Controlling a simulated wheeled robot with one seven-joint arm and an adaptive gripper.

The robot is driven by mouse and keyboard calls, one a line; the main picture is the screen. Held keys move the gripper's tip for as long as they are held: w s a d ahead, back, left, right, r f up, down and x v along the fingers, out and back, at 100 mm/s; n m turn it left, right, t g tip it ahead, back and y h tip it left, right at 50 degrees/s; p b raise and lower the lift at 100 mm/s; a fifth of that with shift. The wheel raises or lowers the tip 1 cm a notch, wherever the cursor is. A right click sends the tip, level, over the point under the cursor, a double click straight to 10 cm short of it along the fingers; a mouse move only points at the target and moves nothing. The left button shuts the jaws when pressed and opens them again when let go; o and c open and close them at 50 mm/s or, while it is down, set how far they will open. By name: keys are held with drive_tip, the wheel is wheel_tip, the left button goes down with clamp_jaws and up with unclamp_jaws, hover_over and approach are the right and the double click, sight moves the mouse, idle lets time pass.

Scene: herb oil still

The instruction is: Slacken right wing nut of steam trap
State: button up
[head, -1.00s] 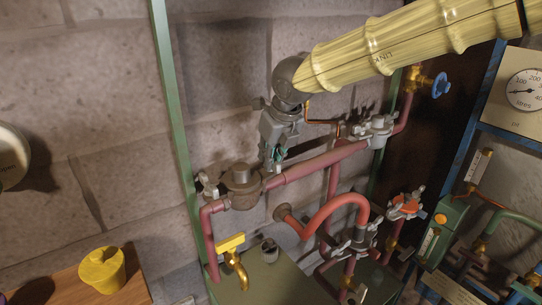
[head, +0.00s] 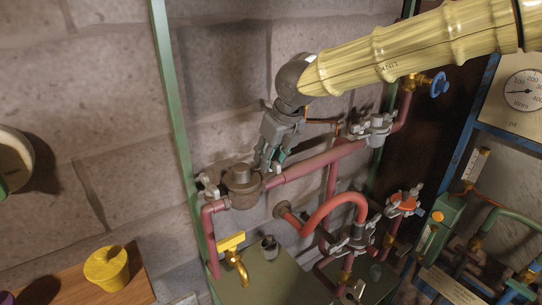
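The steam trap (head: 243,187) looks to be the squat brown-grey body with a raised cap, set in the dull red pipe run on the wall. A small grey wing-nut clamp (head: 208,187) shows at its left end. The trap's right end and any wing nut there are hidden behind my gripper (head: 271,168). My gripper points down from the upper right, with its fingertips just right of the trap's cap. Teal shows at the fingers. I cannot tell whether they touch or hold anything, or how far apart they are.
Another grey clamped fitting (head: 374,128) sits farther right on the pipe. Below are a curved orange-red pipe (head: 335,203), a yellow-handled tap (head: 231,242) and an orange fitting (head: 404,203). A green upright (head: 174,120) stands at left. The wall above the trap is clear.

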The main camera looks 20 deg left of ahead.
drive_tip(key=shift+r, duration=0.1)
drive_tip(key=v, duration=1.2)
drive_tip(key=shift+a, duration=0.1)
idle(1.1)
